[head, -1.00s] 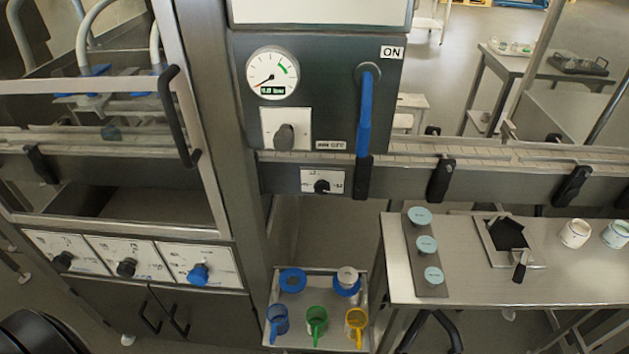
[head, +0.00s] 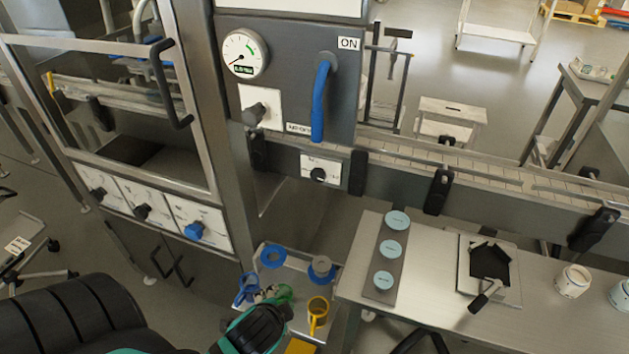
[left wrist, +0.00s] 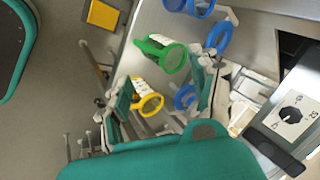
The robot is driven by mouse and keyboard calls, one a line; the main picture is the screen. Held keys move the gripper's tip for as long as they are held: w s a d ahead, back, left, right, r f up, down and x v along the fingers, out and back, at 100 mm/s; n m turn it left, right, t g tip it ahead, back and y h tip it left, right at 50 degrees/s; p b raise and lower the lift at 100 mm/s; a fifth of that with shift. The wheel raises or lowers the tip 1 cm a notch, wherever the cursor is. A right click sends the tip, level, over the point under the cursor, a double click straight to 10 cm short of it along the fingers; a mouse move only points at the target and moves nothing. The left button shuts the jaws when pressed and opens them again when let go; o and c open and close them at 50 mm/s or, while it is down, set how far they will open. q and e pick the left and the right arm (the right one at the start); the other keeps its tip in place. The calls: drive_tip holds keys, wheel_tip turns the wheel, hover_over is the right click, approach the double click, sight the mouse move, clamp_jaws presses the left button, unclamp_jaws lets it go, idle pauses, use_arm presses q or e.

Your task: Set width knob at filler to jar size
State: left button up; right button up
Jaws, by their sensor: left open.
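The small white plate with a black knob (head: 319,174) sits on the front of the conveyor, below the filler panel with the gauge. I take this as the width knob. It also shows at the right of the left wrist view (left wrist: 290,114), with markings around it too small to read. My left gripper (head: 267,294) is open over the small cart, below and left of the knob, and apart from it. In the left wrist view the open fingers (left wrist: 162,82) have a green cup (left wrist: 165,54) and a yellow cup (left wrist: 147,99) in view between them.
The filler panel carries a grey knob (head: 255,114) and a blue lever (head: 322,98). The cabinet at left has black knobs and a blue knob (head: 194,231). A steel table (head: 352,288) with lids and white jars (head: 572,281) stands at right, below the conveyor.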

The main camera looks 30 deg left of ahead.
use_arm(q)
drive_tip(key=w+a+r+m+t+y, duration=0.2)
drive_tip(key=w+a+r+m, duration=0.1)
drive_tip(key=a+r+m, duration=0.15)
drive_tip(key=m+t+h, duration=0.2)
drive_tip(key=m+t, duration=0.8)
drive_tip(key=m, duration=1.3)
approach(317, 178)
drive_tip(key=shift+n+y, duration=0.35)
drive_tip(key=shift+y, duration=0.05)
drive_tip(key=p+x, duration=0.1)
drive_tip(key=x, duration=0.8)
drive_tip(key=shift+d+f+p, duration=0.1)
drive_tip(key=shift+d+p, duration=0.1)
drive_tip(key=shift+p, duration=0.2)
use_arm(e)
drive_tip(key=shift+w+d+r, duration=0.2)
drive_tip(key=shift+r, duration=0.25)
drive_tip(key=shift+w+d+r, duration=0.15)
drive_tip(key=shift+d+r, duration=0.05)
drive_tip(key=shift+r, duration=0.25)
use_arm(q)
drive_tip(key=c, duration=1.2)
use_arm(e)
drive_tip(key=shift+d, duration=0.25)
